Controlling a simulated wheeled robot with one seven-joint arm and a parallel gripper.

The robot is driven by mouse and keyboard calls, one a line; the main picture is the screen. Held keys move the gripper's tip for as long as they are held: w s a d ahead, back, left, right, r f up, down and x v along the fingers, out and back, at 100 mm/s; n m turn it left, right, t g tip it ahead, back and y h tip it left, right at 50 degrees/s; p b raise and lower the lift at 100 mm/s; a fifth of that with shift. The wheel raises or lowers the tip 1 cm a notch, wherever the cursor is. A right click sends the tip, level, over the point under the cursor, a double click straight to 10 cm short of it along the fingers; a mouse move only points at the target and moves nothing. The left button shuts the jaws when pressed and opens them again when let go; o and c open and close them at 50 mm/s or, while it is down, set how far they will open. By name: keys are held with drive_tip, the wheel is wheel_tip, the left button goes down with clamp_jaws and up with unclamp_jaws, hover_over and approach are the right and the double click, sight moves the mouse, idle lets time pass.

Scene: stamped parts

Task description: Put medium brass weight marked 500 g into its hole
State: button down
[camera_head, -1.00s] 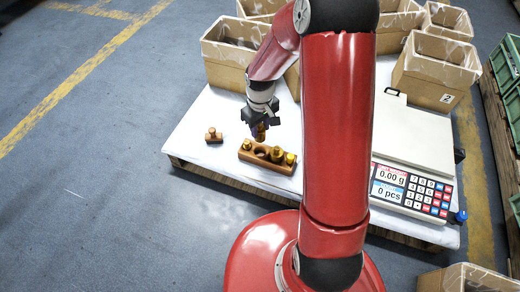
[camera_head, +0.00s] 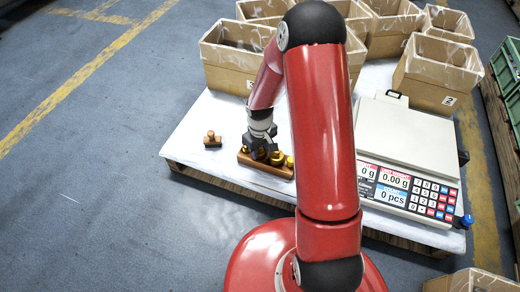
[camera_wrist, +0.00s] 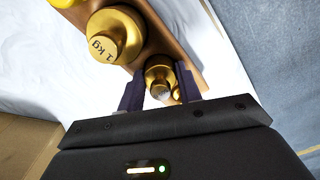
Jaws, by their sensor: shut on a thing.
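The wooden weight block (camera_head: 267,172) stands near the front edge of the white-topped pallet in the head view. My gripper (camera_wrist: 160,90) is down over it, shut on a brass weight (camera_wrist: 158,74). The held weight is at the block, between the two dark fingers; its mark cannot be read, and I cannot tell how deep it sits in its hole. A larger brass weight marked 1 kg (camera_wrist: 113,36) stands in the block beside it. In the head view, my gripper (camera_head: 262,151) hides the held weight.
A counting scale (camera_head: 408,145) stands to the right. Cardboard boxes (camera_head: 228,74) line the back of the pallet. The white surface left of the block is mostly clear.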

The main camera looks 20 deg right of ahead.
drive_tip(key=shift+f+b, duration=0.35)
drive_tip(key=shift+f, duration=0.3)
drive_tip(key=c, duration=1)
unclamp_jaws()
drive_tip(key=shift+s+f+b, duration=0.1)
drive_tip(key=shift+b, duration=0.2)
drive_tip(key=shift+o, duration=0.2)
wheel_tip(320, 180, up, 14)
drive_tip(key=p, duration=0.4)
drive_tip(key=shift+f, duration=0.2)
drive_tip(key=s+r+m+t, duration=0.1)
drive_tip(key=s+r, duration=0.2)
drive_tip(key=r, duration=0.3)
drive_tip(key=s+r+m+t+h, duration=0.1)
drive_tip(key=s+r, duration=0.2)
drive_tip(key=r, duration=0.3)
drive_tip(key=s+r+m+t, duration=0.1)
drive_tip(key=s+r, duration=0.2)
drive_tip(key=r, duration=0.3)
drive_tip(key=s+r+m+t, duration=0.1)
drive_tip(key=s+r, duration=0.2)
drive_tip(key=s, duration=0.3)
drive_tip(key=s+r+m+t+y, duration=0.1)
drive_tip(key=s+r, duration=0.2)
drive_tip(key=s, duration=0.4)
drive_tip(key=shift+r+t, duration=0.3)
drive_tip(key=shift+r, duration=0.1)
